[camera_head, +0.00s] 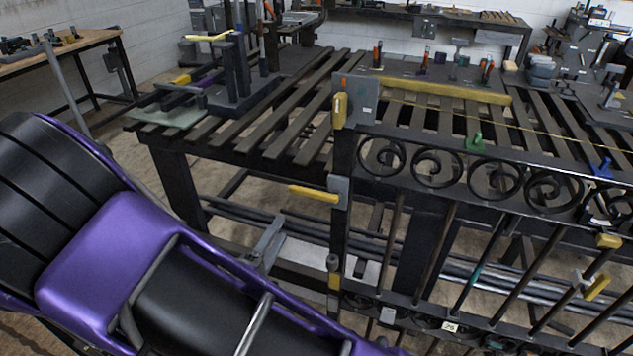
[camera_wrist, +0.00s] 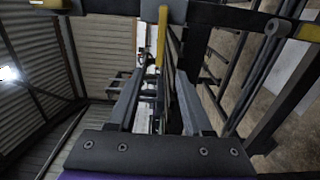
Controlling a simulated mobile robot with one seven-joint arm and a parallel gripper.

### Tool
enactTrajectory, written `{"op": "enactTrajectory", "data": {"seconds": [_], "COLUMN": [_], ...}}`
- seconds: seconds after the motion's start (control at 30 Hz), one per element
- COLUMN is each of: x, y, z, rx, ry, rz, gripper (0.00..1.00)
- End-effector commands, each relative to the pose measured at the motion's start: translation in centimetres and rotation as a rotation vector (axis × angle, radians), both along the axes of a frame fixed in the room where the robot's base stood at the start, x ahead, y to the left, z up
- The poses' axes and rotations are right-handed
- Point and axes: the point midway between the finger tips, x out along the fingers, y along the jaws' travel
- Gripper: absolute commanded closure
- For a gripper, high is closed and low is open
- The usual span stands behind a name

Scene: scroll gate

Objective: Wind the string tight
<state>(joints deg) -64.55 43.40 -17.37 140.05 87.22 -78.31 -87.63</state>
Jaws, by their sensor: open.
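A black scroll gate (camera_head: 430,165) with ring-shaped scrolls stands across the right half of the head view. A thin string (camera_head: 560,131) runs along its top to a grey plate (camera_head: 361,100) on the left post. A yellow handle (camera_head: 339,110) hangs upright on that plate. A second yellow handle (camera_head: 314,194) sticks out left from the post lower down. In the wrist view my gripper (camera_wrist: 158,78) is open, with a yellow bar (camera_wrist: 162,38) just beyond and between its fingertips. I cannot tell which handle that is. The head view shows my purple arm but not my fingers.
A slatted metal bench (camera_head: 290,120) stands behind the gate, with a dark fixture (camera_head: 237,75) on it. A green clip (camera_head: 473,142) and a blue clip (camera_head: 602,168) sit on the gate's top rail. A wooden table (camera_head: 60,50) is at the far left.

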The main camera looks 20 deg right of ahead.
Motion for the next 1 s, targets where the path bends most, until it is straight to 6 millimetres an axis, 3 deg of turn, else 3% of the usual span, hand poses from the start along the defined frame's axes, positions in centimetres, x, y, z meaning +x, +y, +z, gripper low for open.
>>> {"op": "enactTrajectory", "data": {"seconds": [0.17, 0.7, 1.0], "x": [0.9, 10.0, 13.4], "y": [-0.9, -7.6, -9.9], "z": [-0.1, -0.2, -0.1], "rx": [-0.006, -0.005, -0.003], "ry": [0.004, 0.002, 0.003], "rz": [-0.004, -0.005, -0.002], "gripper": [0.50, 0.50, 0.50]}}
